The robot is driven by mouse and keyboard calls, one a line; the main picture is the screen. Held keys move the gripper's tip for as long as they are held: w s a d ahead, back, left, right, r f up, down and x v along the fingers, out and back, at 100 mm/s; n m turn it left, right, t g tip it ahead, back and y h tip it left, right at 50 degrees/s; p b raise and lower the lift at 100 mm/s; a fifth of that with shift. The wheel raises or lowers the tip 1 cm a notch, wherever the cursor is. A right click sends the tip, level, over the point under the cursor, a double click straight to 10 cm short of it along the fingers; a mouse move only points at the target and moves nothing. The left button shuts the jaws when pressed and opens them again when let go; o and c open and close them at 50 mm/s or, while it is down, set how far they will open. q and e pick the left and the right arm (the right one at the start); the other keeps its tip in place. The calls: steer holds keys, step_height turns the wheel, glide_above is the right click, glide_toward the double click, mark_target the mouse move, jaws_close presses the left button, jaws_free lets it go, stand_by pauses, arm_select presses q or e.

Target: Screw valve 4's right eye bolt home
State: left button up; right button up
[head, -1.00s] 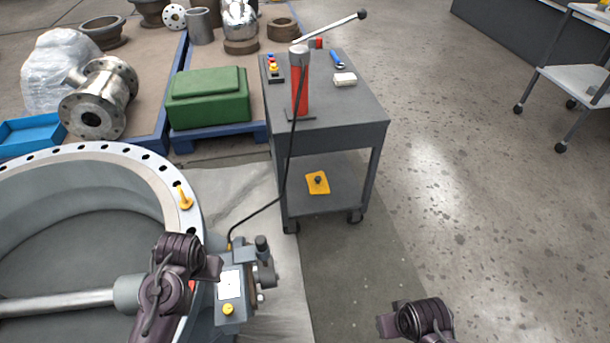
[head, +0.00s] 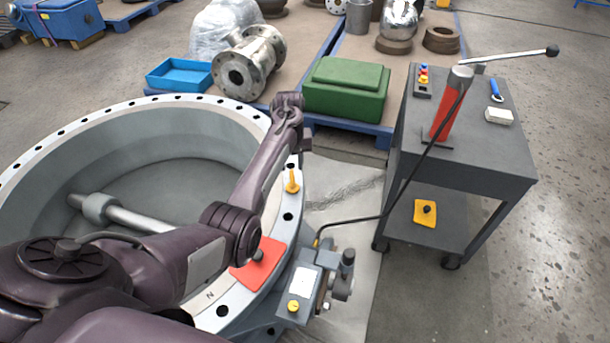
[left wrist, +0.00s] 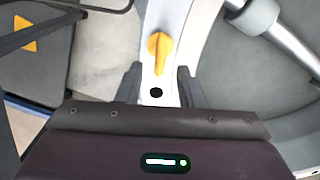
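The yellow eye bolt (head: 293,181) stands upright on the pale flange rim (head: 225,108) of the large round valve, at the rim's right side. In the left wrist view the eye bolt (left wrist: 159,50) lies just beyond the fingertips, in line with the gap between them. My left gripper (left wrist: 159,82) is open and empty, with a dark bolt hole of the rim showing between its fingers. In the head view my left arm reaches across the valve and its wrist is above the rim, just beyond the eye bolt; the fingers are not clear there. My right gripper is not in view.
A red plate (head: 258,262) lies on the rim below the eye bolt. A grey actuator unit (head: 305,282) juts from the valve's side, with a black hose to the red pump (head: 450,105) on the grey cart (head: 475,165). A green case (head: 345,90) sits behind.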

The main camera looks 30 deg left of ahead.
mark_target(292, 175)
arm_select(q)
step_height(292, 175, down, 6)
steer(key=shift+s+f+b, duration=0.1)
steer(key=shift+f+b, duration=0.1)
steer(key=shift+b, duration=0.55)
steer(key=shift+f, duration=0.4)
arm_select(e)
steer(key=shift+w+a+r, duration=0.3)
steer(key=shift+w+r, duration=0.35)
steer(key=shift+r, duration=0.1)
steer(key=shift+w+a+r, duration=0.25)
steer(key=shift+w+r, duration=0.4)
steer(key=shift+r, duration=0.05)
arm_select(q)
jaws_close()
